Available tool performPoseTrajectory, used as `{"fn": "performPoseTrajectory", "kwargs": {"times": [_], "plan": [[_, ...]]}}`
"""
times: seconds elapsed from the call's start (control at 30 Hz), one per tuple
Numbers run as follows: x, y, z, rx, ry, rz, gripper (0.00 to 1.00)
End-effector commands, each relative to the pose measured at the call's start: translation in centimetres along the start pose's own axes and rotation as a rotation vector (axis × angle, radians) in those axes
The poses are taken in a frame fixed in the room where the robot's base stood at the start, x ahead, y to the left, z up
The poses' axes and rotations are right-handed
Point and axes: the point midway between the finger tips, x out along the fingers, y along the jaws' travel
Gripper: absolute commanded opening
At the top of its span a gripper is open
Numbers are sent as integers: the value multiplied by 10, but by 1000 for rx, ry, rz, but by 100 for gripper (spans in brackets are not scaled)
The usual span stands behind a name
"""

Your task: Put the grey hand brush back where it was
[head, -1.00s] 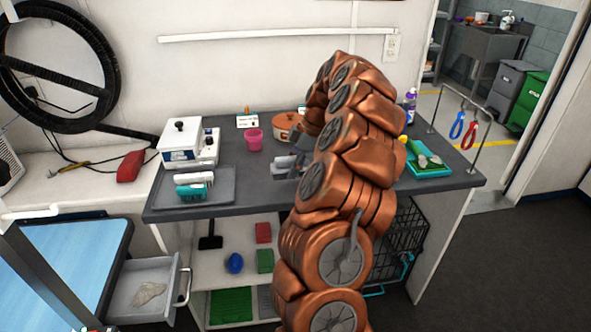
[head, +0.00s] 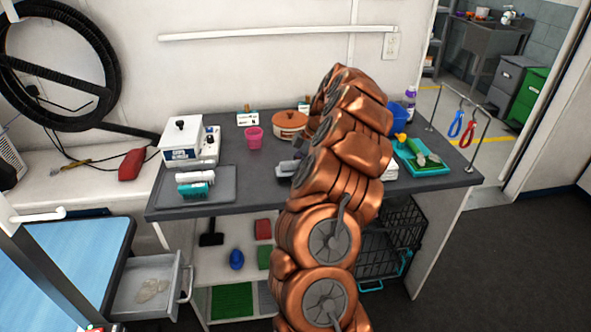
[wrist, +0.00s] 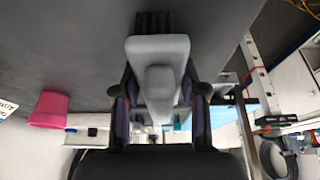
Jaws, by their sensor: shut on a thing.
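The grey hand brush (wrist: 158,62) is between the fingers of my gripper (wrist: 160,100) in the wrist view, its dark bristles pointing to the top of that picture. My gripper is shut on it. In the head view a small grey part of the brush or gripper (head: 287,168) shows at the left of my arm, over the dark worktop (head: 265,187); the arm hides the rest. I cannot tell whether the brush touches the worktop.
A grey tray (head: 222,197) with a white and teal brush (head: 195,184) lies left. A white device (head: 181,141), pink cup (head: 253,138) and copper pot (head: 290,123) stand behind. A teal tray (head: 430,170) is at right. Worktop between grey tray and gripper is clear.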

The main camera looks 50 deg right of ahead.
Motion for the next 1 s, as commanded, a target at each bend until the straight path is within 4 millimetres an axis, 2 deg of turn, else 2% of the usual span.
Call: {"fn": "performPoseTrajectory", "kwargs": {"times": [0.2, 0.23, 0.47, 0.8, 1.0], "plan": [[4, 0, 2, 0, 0, 0, 4], [3, 0, 1, 0, 0, 0, 44], [3, 0, 1, 0, 0, -1, 67], [1, 0, 0, 0, 0, -1, 67], [-12, 1, 0, -1, -1, 1, 67]]}}
